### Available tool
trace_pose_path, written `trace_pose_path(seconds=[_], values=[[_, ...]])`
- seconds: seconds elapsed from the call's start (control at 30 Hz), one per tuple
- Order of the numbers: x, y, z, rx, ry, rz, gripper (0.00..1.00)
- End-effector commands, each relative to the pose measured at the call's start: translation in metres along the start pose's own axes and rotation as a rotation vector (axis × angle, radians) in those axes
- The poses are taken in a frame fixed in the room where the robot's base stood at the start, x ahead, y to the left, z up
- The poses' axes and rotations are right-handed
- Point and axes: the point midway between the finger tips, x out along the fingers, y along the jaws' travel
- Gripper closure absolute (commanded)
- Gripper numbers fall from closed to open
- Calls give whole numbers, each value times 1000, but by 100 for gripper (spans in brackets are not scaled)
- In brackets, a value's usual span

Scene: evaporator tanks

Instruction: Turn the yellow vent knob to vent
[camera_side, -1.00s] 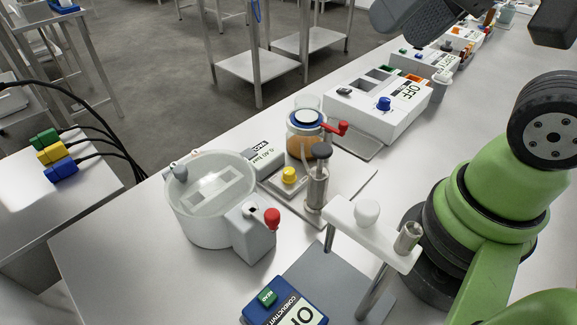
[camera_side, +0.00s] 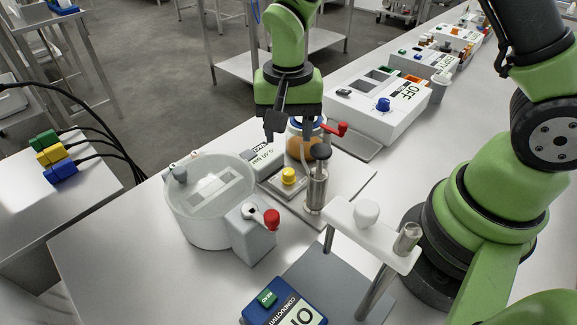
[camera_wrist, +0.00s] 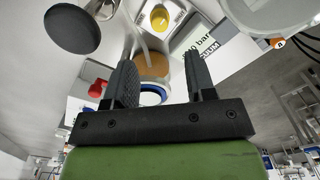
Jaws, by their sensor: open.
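The yellow vent knob (camera_side: 289,175) sits on a small plate beside the vacuum gauge box, in front of the amber jar. It also shows in the wrist view (camera_wrist: 159,17) near the top centre, beyond the fingers. My gripper (camera_side: 289,130) is above and behind the knob, over the jar, fingers pointing down. In the wrist view its two dark fingers (camera_wrist: 158,75) are spread apart with nothing held. The amber jar (camera_side: 300,148), with its blue-rimmed lid, is partly hidden behind my gripper. The gauge box (camera_side: 262,158) reads in bar, its digits partly legible.
A metal cylinder with a dark round top (camera_side: 319,152) stands just right of the knob. A red handle (camera_side: 336,128) sticks out from the jar. A white tub (camera_side: 208,200) with a red knob (camera_side: 271,218) is at left. A white stand (camera_side: 372,232) is in front.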

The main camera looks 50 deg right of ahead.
Motion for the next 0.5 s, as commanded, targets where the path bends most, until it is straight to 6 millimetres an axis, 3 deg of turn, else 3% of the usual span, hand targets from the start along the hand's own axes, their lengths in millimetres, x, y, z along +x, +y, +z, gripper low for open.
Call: trace_pose_path(seconds=[0.3,0.5], values=[[57,1,1,0,-4,5,50],[83,1,1,0,-3,2,50]])
